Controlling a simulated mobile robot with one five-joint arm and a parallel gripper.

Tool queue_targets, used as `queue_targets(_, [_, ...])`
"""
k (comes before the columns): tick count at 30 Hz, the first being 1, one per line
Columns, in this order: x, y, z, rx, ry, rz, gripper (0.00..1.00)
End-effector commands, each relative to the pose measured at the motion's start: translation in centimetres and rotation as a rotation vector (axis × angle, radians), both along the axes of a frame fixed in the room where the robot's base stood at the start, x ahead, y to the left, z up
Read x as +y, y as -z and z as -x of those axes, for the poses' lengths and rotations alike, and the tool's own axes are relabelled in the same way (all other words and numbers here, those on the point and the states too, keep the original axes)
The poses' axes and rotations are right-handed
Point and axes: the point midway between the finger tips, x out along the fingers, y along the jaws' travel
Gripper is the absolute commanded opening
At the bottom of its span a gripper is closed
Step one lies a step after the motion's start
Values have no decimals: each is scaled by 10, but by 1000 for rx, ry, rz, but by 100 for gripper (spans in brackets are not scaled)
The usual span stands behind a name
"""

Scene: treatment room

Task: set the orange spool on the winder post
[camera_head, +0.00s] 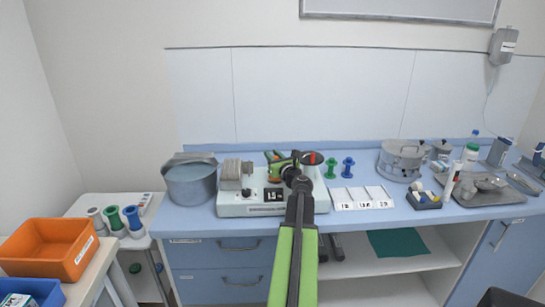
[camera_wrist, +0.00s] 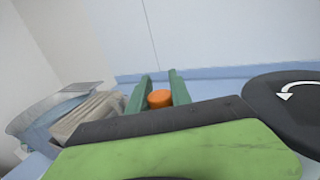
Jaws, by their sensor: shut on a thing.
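The orange spool (camera_wrist: 160,98) is between the two green fingers of my gripper (camera_wrist: 159,90) in the wrist view, and the gripper is shut on it. Only its rounded orange end shows there. In the head view my gripper (camera_head: 274,158) is over the winder (camera_head: 265,208), a pale machine on the blue counter, with a bit of orange at its fingers. The winder has a grey ribbed part (camera_head: 235,173) at its left and a dark disc with a red mark (camera_head: 312,158) at its right. I cannot make out the winder post; my arm covers part of the machine.
A grey pot (camera_head: 190,182) stands left of the winder. A green spool (camera_head: 330,169) and a blue spool (camera_head: 348,167) stand to its right, near numbered white cards (camera_head: 362,198) and a steel pot (camera_head: 402,160). An orange bin (camera_head: 50,248) is at lower left.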

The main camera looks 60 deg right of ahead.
Motion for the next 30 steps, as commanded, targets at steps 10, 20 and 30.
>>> queue_targets(10, [0, 8, 0, 0, 0, 0, 0])
queue_targets(20, [0, 9, 0, 0, -1, 0, 34])
queue_targets(30, [12, 9, 16, 0, 0, 0, 34])
